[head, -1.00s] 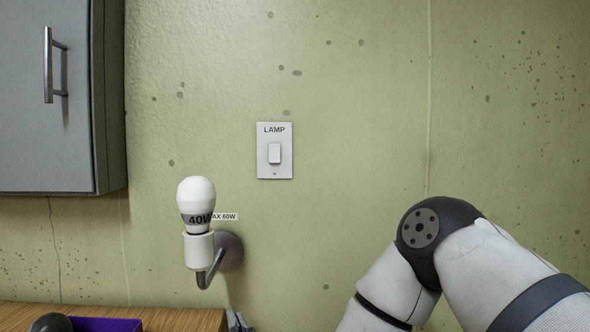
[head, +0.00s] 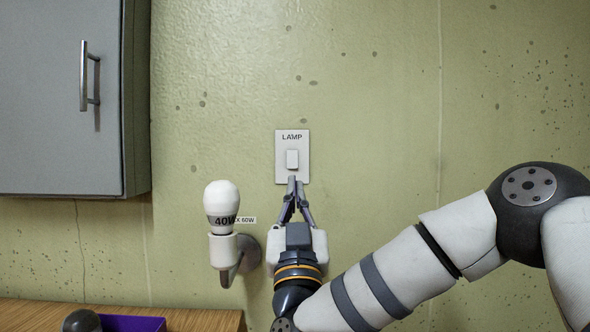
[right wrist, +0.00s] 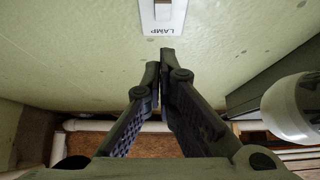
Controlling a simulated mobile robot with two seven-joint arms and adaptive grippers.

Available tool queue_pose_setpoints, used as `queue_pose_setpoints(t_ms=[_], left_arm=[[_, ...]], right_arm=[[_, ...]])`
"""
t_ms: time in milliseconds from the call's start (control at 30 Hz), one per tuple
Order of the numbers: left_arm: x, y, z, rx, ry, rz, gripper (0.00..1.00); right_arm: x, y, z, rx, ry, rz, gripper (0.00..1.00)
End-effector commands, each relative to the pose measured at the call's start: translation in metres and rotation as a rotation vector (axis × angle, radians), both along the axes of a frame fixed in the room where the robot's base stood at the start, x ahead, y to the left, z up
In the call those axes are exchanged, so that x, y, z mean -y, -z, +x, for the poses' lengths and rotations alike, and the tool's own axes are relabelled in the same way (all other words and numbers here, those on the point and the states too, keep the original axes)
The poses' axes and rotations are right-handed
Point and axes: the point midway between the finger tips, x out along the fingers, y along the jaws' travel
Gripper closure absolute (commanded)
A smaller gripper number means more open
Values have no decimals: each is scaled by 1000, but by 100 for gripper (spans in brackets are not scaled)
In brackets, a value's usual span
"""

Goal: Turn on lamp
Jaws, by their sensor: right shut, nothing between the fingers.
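The lamp switch (head: 292,160) is a white rocker on a white wall plate marked LAMP (head: 302,176). In the right wrist view the switch (right wrist: 162,10) shows upside down at the top. My right gripper (head: 295,180) is shut and empty, its tips just below the rocker in the head view. In the right wrist view the gripper tips (right wrist: 159,62) appear short of the plate; I cannot tell whether they touch anything. The lamp (head: 222,208) is a white 40W bulb in a wall holder (head: 223,248), left of the gripper, and looks unlit. My left gripper is not in view.
A grey cabinet (head: 50,120) hangs on the wall at the left. A wooden surface (head: 215,319) with a purple bin (head: 135,323) and a dark round object (head: 81,321) is at the lower left. The wall around the switch is clear.

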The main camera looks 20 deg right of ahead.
Motion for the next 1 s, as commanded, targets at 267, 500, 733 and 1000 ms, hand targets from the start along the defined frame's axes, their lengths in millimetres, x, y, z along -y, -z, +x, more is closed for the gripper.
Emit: queue_pose_setpoints(t_ms=[267, 500, 733, 1000], left_arm=[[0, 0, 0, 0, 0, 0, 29], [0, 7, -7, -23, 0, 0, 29], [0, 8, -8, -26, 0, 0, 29], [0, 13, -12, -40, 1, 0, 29]], right_arm=[[14, -38, 46, 3, 1, 3, 100], [23, -35, 82, -3, 0, 1, 100], [26, -36, 90, -1, -1, 0, 100], [26, -31, 93, 16, 0, -6, 100]])
